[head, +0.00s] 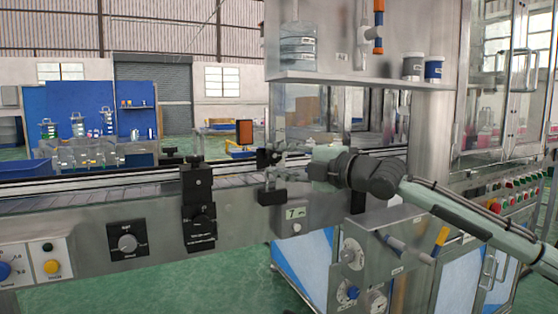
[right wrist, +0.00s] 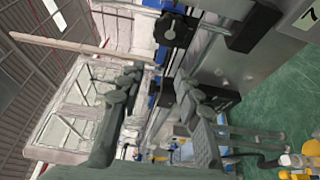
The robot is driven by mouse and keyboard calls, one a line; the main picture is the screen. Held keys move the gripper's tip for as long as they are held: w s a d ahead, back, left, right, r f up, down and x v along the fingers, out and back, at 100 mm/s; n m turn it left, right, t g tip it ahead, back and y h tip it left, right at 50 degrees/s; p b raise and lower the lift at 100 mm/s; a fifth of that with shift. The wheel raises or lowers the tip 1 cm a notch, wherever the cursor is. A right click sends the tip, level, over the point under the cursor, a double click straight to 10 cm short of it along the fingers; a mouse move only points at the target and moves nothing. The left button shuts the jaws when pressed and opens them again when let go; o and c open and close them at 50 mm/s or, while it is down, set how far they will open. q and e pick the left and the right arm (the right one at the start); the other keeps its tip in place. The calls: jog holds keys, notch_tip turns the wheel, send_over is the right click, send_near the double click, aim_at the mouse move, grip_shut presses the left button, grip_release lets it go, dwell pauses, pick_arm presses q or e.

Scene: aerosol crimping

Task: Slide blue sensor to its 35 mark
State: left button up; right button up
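My right gripper (head: 285,160) reaches in from the right over the conveyor's front rail, beside a black clamp (head: 268,158). In the right wrist view its two fingers (right wrist: 158,84) stand well apart, with no object clearly held. Part of the rail and a narrow blue patch (right wrist: 153,95) show between them. I cannot tell whether that patch is the blue sensor, and no mark scale is readable. A black knob (right wrist: 174,28) sits above the fingers, and a dark block (right wrist: 218,98) is behind the right-hand finger. My left gripper is out of view.
The conveyor (head: 100,195) runs across the view. A black bracket (head: 198,205) stands on its front, left of my gripper. An orange-faced device (head: 245,132) rises behind the rail. A plate marked 7 (head: 294,214) is below my gripper. A steel cabinet with a shelf (head: 350,78) stands behind.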

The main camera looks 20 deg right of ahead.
dwell(0.4)
jog(key=s+a+f+m+g+h, duration=0.1)
jog(key=s+a+f+m+g, duration=0.15)
jog(key=f, duration=0.85)
jog(key=s+a+f+m+g+h+p, duration=0.15)
jog(key=f+m, duration=0.25)
jog(key=f, duration=0.8)
jog(key=s+a+f+m+g+h, duration=0.1)
jog(key=a+f+m, duration=0.15)
jog(key=f, duration=0.85)
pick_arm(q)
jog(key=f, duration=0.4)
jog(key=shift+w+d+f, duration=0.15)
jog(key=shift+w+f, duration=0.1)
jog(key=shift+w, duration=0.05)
pick_arm(e)
jog(key=s+d+f+m+g+h, duration=0.2)
jog(key=s+f+m+g, duration=0.2)
jog(key=s+f, duration=0.9)
jog(key=s+d+f+m+g+h, duration=0.3)
jog(key=s+f+m, duration=0.5)
jog(key=s+f, duration=0.5)
jog(key=s+g, duration=0.1)
jog(key=s, duration=0.3)
jog(key=shift+s+d+f, duration=0.2)
jog(key=shift+s+d, duration=0.05)
jog(key=shift+d, duration=0.05)
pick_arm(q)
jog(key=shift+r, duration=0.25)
